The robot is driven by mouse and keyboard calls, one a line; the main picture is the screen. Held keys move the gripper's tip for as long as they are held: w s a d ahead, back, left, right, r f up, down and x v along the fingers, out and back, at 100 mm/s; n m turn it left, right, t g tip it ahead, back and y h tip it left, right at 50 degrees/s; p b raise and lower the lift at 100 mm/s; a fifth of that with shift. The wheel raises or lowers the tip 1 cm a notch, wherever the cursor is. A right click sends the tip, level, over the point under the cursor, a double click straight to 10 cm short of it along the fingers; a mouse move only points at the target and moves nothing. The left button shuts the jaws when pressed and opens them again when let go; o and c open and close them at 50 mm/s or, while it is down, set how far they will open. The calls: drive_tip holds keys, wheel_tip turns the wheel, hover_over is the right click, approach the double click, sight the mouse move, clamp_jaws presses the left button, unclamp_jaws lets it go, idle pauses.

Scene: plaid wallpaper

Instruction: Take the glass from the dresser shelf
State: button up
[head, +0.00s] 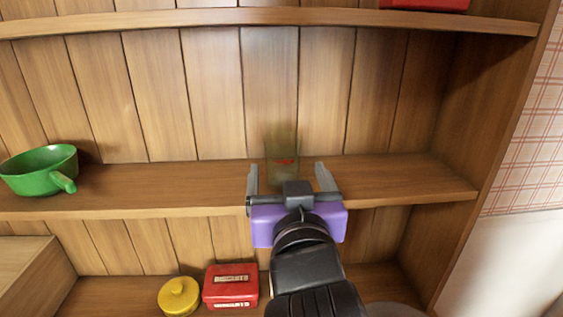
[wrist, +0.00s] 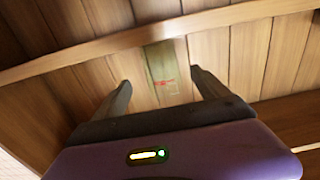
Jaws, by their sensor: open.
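The glass (head: 281,150) is see-through and greenish with a small red mark. It stands upright on the middle dresser shelf (head: 400,181). In the wrist view the glass (wrist: 163,66) shows faintly beyond the fingers, with its red mark near the middle. My gripper (head: 287,171) is open, with one finger on each side of the glass in the head view. In the wrist view the fingers (wrist: 160,85) are spread and the glass appears between them. I cannot tell how deep the glass sits between the fingers. I see no contact.
A green pot (head: 38,171) stands at the left of the same shelf. A red box (head: 231,286) and a yellow lidded jar (head: 178,296) are on the shelf below. The upper shelf (head: 200,18) runs above, with the dresser's side wall (head: 490,110) at right.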

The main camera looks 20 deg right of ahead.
sight(285, 165)
drive_tip(key=p+x, duration=0.2)
drive_tip(key=x, duration=0.3)
drive_tip(key=shift+w+a+r, duration=0.1)
drive_tip(key=shift+w+r, duration=0.05)
drive_tip(key=shift+r, duration=0.05)
drive_tip(key=shift+w+f, duration=0.1)
drive_tip(key=shift+w, duration=0.45)
drive_tip(key=c, duration=1.6)
